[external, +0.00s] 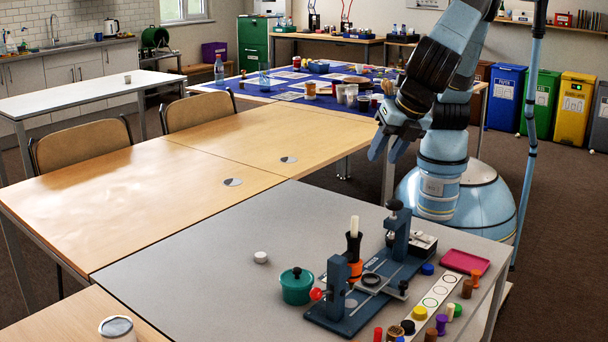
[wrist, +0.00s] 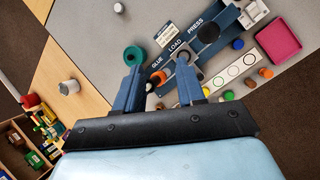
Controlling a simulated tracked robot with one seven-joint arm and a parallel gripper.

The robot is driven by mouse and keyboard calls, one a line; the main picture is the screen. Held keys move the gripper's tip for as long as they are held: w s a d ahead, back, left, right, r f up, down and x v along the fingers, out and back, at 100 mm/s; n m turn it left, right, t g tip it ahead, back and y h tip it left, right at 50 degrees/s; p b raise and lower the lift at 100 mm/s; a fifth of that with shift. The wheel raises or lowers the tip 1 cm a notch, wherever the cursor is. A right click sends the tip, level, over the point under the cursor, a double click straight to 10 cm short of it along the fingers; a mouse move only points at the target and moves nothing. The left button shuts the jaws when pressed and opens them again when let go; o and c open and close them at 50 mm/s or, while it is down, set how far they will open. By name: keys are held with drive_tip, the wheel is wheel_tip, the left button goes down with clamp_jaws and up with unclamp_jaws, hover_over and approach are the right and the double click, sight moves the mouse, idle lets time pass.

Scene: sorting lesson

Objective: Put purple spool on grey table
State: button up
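The purple spool (external: 441,323) is small and stands upright near the right edge of the grey table (external: 220,238), beside a white strip with circles. Other small pieces stand close on both sides of it. The grey table's bare top also shows in the wrist view (wrist: 100,25), where I cannot make out the purple spool for certain. My gripper (external: 384,150) is open and empty, high above the table, far behind the spool in the external view. Its two blue fingers stand apart in the wrist view (wrist: 158,88).
A blue press jig (external: 345,318) stands on the grey table, with a teal pot (external: 297,286) left of it. A pink tray (external: 465,261) lies at the right edge. A white cap (external: 260,257) lies left. The table's left part is clear.

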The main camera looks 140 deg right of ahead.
drive_tip(key=s+d+r+m+t+y, duration=0.1)
drive_tip(key=s+d+r+m+y, duration=0.1)
drive_tip(key=s+d+r, duration=0.35)
drive_tip(key=s+d+r+m+y, duration=0.1)
drive_tip(key=s+d+r+m, duration=0.15)
drive_tip(key=s, duration=0.55)
drive_tip(key=s+d+r+m+t+y, duration=0.1)
drive_tip(key=s+d+r+y, duration=0.1)
drive_tip(key=s+d+r, duration=0.4)
drive_tip(key=s+f+m+t, duration=0.1)
drive_tip(key=s+m+t, duration=0.1)
drive_tip(key=s, duration=1)
drive_tip(key=s+f+m+t, duration=0.2)
drive_tip(key=s+m, duration=0.1)
drive_tip(key=s, duration=1)
drive_tip(key=shift+s+a+f, duration=0.3)
drive_tip(key=shift+a, duration=0.15)
